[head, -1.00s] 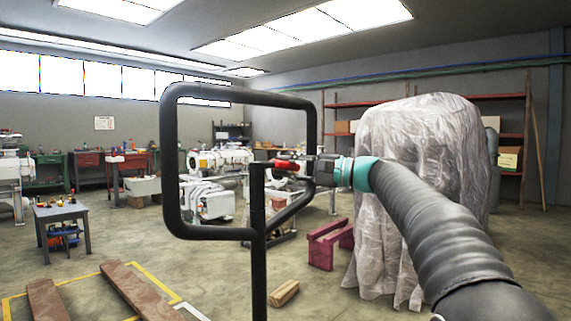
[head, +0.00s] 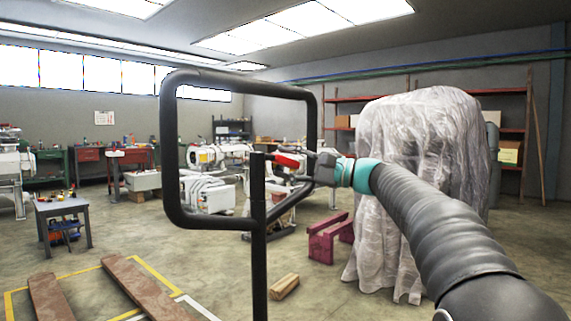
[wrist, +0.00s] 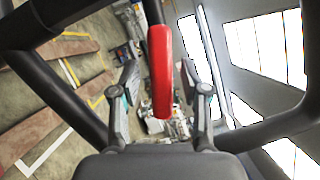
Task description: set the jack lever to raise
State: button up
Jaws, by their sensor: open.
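The jack's black tubular handle (head: 166,150) is a rounded loop on an upright black post (head: 258,240), in the middle of the head view. The red jack lever (head: 288,160) sits near the top of the post, inside the loop. It also shows large in the wrist view (wrist: 161,75), as a long red grip. My gripper (head: 308,166) is at the lever from the right. In the wrist view my gripper (wrist: 160,85) is open, with one finger on each side of the lever and visible gaps to both. The lever's pivot is hard to make out.
The loop's black tubes surround my gripper closely on both sides in the wrist view. Behind stand white pump machinery (head: 205,195), a plastic-covered object (head: 420,170), a maroon stand (head: 325,240) and a wooden block (head: 284,286). A small table (head: 62,208) stands at the left.

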jog(key=v, duration=1.1)
jog(key=shift+d, duration=0.35)
notch_tip(320, 180, down, 13)
jog(key=w+d+m+t+h, duration=0.1)
jog(key=w+d+h, duration=0.1)
jog(key=h, duration=0.3)
jog(key=s+d+f+g+h, duration=0.15)
jog(key=s+f+h, duration=0.35)
jog(key=s+f, duration=0.5)
jog(key=s+d+f+n+h, duration=0.1)
jog(key=s+f+n+h, duration=0.1)
jog(key=s, duration=0.7)
jog(key=s+d+f+n+h, duration=0.2)
jog(key=s+f+n+h, duration=0.1)
jog(key=s+f, duration=0.3)
jog(key=s+d+f+n+h, duration=0.1)
jog(key=s+f+n+h, duration=0.1)
jog(key=s, duration=0.9)
jog(key=shift+s+d+f+n+h, duration=0.2)
jog(key=shift+s+f+n+h, duration=0.2)
jog(key=shift+f+h, duration=0.65)
